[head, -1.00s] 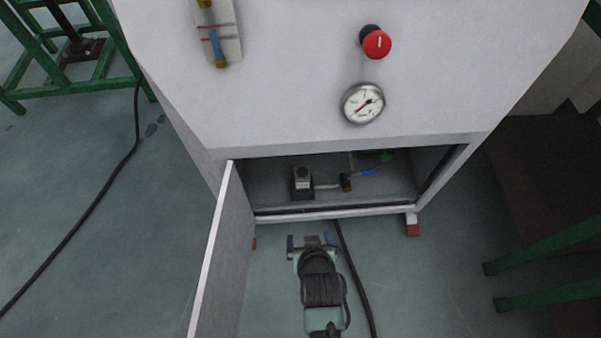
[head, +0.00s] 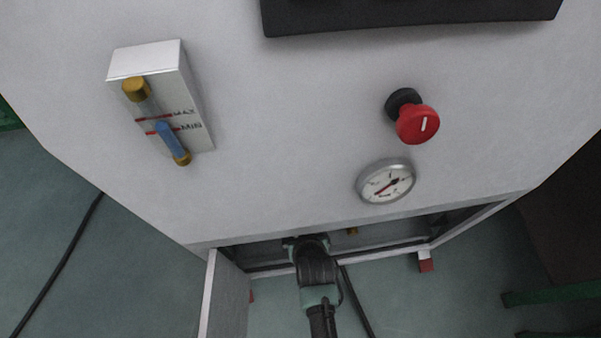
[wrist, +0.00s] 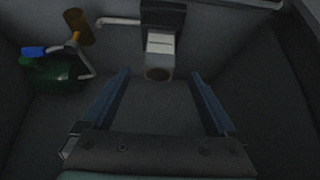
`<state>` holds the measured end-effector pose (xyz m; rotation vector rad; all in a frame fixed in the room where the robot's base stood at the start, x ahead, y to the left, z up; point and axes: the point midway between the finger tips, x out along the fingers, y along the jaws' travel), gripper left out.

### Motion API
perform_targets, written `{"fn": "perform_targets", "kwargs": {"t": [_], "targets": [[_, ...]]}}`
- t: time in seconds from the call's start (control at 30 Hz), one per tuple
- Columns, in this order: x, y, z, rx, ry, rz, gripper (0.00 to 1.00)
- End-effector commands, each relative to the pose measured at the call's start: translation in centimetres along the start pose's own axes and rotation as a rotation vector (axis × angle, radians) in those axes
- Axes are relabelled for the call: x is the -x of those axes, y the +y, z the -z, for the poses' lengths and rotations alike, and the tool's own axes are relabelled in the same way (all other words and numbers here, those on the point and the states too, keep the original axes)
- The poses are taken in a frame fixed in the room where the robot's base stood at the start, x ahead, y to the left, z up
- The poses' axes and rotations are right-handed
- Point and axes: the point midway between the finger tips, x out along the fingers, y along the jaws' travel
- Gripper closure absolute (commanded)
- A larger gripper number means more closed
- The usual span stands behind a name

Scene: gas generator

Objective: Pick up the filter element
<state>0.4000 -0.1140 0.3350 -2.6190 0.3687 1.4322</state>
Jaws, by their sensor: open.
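My gripper (wrist: 161,75) is open in the wrist view, its two blue fingers apart with nothing held between them. A small pale grey piece with a round brownish face (wrist: 157,74) shows between the fingertips, further off, at the foot of a black block with a white label (wrist: 160,43). It may be the filter element, but I cannot be sure. In the head view my gripper (head: 306,243) reaches into the low opening of the white cabinet (head: 290,150). Its fingers and the black block are hidden there.
A thin pipe (wrist: 118,21) runs from the block towards a brown fitting (wrist: 78,27). A blue handle (wrist: 33,51) and green object (wrist: 52,75) are at left. The cabinet's open door (head: 222,296) stands left of my arm. A gauge (head: 386,182) and red knob (head: 417,124) are above.

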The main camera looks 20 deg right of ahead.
Motion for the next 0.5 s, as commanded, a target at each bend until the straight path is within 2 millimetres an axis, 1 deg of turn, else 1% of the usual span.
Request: {"fn": "perform_targets", "kwargs": {"t": [0.03,0.1,0.37,0.5], "targets": [[-1.3,0.0,-0.2,0.0,0.001,0.0,0.07],[-2.0,0.0,-0.1,0.0,0.001,0.0,0.07],[-3.1,0.0,-0.1,0.0,0.001,0.0,0.07],[-4.7,0.1,-0.2,0.0,0.002,0.0,0.07]]}}
